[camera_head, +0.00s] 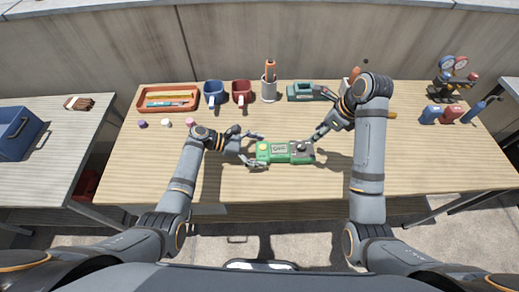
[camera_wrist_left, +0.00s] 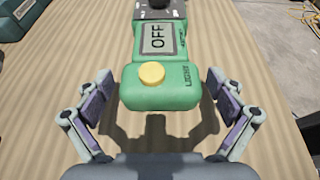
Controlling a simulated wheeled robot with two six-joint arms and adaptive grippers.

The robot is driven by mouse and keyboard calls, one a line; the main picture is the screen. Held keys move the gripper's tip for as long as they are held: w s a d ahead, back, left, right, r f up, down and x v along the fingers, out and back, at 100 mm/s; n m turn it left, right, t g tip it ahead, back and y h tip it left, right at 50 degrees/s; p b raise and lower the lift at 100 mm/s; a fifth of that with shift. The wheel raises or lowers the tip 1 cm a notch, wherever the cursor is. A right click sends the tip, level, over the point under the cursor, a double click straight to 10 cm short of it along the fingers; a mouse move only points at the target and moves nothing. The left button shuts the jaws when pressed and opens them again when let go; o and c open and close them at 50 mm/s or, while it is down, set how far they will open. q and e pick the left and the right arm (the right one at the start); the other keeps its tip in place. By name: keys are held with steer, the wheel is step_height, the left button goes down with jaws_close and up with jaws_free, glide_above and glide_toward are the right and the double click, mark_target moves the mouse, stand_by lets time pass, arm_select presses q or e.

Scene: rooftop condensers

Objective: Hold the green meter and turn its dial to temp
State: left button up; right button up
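The green meter (camera_head: 283,152) lies on the wooden table in front of me. In the left wrist view the meter (camera_wrist_left: 160,92) has a yellow button (camera_wrist_left: 151,74) marked LIGHT and a screen (camera_wrist_left: 158,38) reading OFF. Its dark dial (camera_wrist_left: 157,3) is cut off at the top edge there; the dial (camera_head: 302,147) sits at the right end in the head view. My left gripper (camera_wrist_left: 160,84) is open, its fingers on either side of the meter's near end with visible gaps. My right gripper (camera_head: 316,137) is beside the dial end; its finger opening is too small to judge.
Behind stand an orange tray (camera_head: 140,103), a blue mug (camera_head: 214,93), a red mug (camera_head: 242,92), a pen cup (camera_head: 269,90) and a teal tool (camera_head: 303,91). Gauges (camera_head: 450,75) stand at the back right. The table's front right is clear.

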arm_select(q)
steer(key=c, duration=1.2)
arm_select(e)
steer(key=shift+o, duration=1.8)
steer(key=a+f+n+y, duration=0.1)
steer(key=s+a+f+n+y, duration=0.1)
steer(key=a+f, duration=0.1)
steer(key=s+a+f+n+y, duration=0.1)
steer(key=shift+a+f+n+y, duration=0.15)
steer(key=shift+a+n+y, duration=0.15)
steer(key=shift+a+y, duration=0.1)
steer(key=s+a+f+n+t+y, duration=0.1)
steer(key=s+a+n+y, duration=0.1)
steer(key=s+a+y, duration=0.35)
steer(key=m+t+h, duration=0.3)
steer(key=m+t, duration=0.6)
steer(key=t, duration=0.3)
glide_toward(304, 150)
steer(key=x, duration=1.1)
steer(key=shift+w+a+r, duration=0.1)
steer(key=shift+w+a, duration=0.15)
steer(key=shift+w, duration=0.05)
